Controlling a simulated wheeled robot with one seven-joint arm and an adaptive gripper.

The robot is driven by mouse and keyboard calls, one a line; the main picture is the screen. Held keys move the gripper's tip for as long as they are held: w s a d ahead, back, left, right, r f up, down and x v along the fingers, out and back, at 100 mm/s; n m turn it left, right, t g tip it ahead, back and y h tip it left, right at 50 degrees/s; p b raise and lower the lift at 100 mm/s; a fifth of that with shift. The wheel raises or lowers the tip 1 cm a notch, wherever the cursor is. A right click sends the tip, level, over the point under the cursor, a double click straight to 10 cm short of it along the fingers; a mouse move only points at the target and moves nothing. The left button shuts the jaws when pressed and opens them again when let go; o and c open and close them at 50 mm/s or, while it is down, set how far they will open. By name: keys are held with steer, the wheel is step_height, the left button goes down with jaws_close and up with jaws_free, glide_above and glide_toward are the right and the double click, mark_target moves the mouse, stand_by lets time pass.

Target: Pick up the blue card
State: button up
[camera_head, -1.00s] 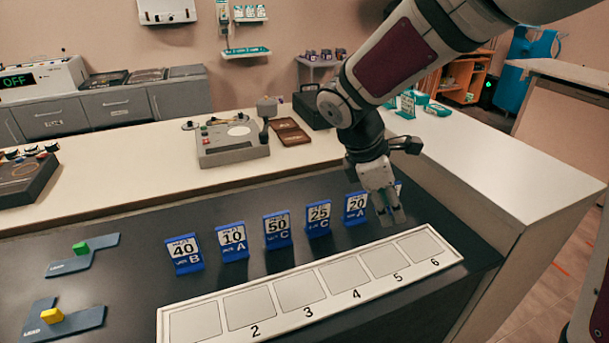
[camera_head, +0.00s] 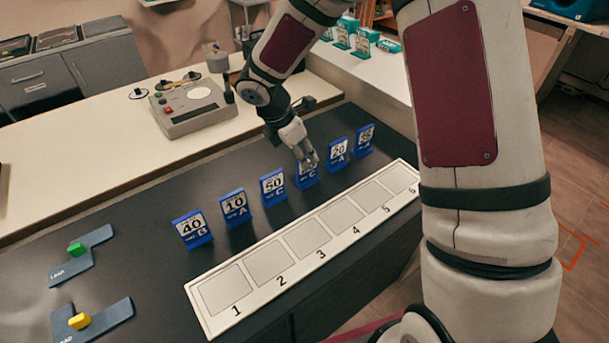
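A white tray with numbered empty squares (camera_head: 236,319) lies in front of the cards. A grey device (camera_head: 192,109) stands on the pale counter behind.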

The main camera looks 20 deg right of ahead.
mark_target(316, 175)
steer(key=shift+x, duration=3.55)
steer(key=shift+d+r, duration=0.1)
jaws_close()
